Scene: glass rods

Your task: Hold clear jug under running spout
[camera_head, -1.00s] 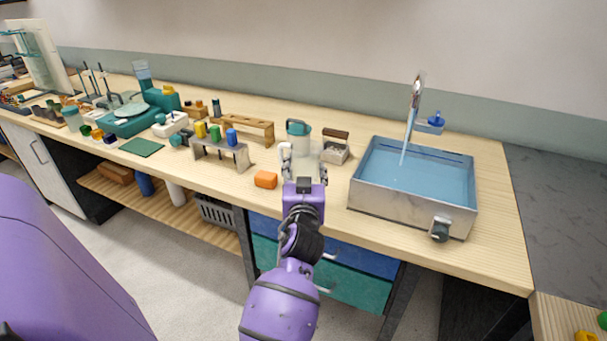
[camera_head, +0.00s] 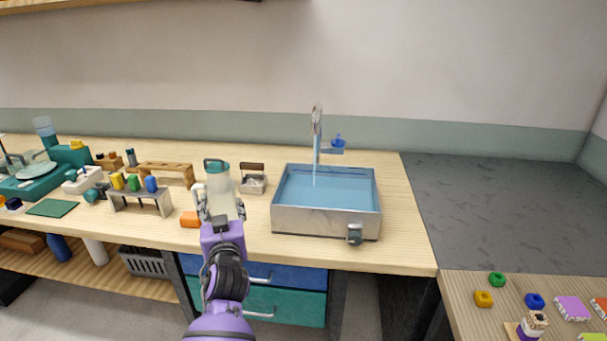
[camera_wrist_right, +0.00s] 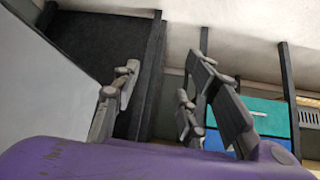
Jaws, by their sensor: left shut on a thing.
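The clear jug (camera_head: 217,178) with a teal rim and handle stands upright at the worktop's front part, left of the sink. My left gripper (camera_head: 221,208) is shut on its lower part, with a finger on each side. The chrome spout (camera_head: 317,122) rises behind the sink (camera_head: 325,222), and a thin stream of water (camera_head: 315,170) falls from it into the blue basin. The jug is well to the left of this stream. My right gripper (camera_wrist_right: 163,88) shows in the right wrist view, fingers apart with nothing between them.
A knob (camera_head: 355,234) sticks out of the sink's front. A dark grey worktop (camera_head: 490,205) to the right is bare.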

